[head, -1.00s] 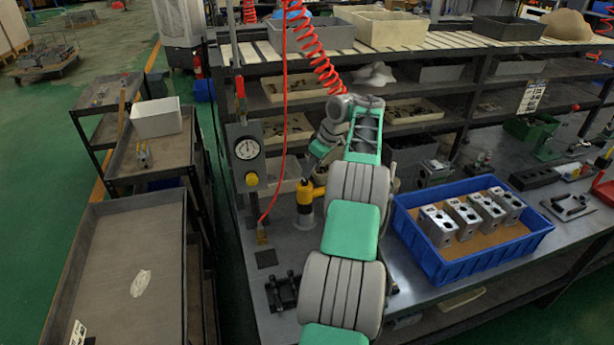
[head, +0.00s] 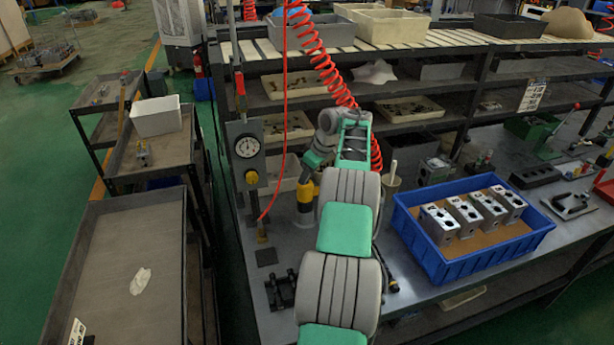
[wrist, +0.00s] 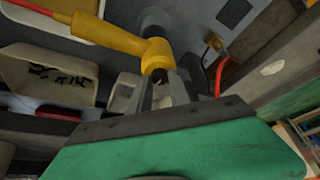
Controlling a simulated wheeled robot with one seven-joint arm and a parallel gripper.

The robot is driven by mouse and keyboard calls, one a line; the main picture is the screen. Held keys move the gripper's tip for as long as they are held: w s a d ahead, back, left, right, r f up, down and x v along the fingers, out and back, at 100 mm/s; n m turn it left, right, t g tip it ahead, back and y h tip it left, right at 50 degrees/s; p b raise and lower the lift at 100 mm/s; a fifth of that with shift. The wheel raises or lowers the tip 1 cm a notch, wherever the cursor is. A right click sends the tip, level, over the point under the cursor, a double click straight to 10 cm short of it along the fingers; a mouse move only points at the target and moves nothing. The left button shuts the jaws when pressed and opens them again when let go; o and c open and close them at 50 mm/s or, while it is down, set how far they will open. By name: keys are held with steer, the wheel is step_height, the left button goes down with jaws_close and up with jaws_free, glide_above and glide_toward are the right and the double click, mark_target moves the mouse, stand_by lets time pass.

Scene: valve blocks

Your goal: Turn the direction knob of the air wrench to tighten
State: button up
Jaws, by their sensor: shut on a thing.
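The air wrench (head: 304,193), yellow with a grey lower body, stands upright on the bench in the head view, left of my arm. Its yellow head (wrist: 140,45) fills the upper middle of the wrist view, with a red hose at its far end. My gripper (wrist: 162,88) has its two narrow fingers close together at the near end of this yellow head. It is shut on the direction knob there, which is mostly hidden between the fingers. In the head view my gripper (head: 306,172) is small and comes down on the wrench from the upper right.
A blue crate (head: 430,262) with several metal valve blocks stands right of my arm. A pressure gauge (head: 246,147) on a post is to the left. A red coiled hose (head: 325,70) hangs behind my arm. A black fixture (head: 281,290) lies on the bench in front.

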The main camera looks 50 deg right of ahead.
jaws_close()
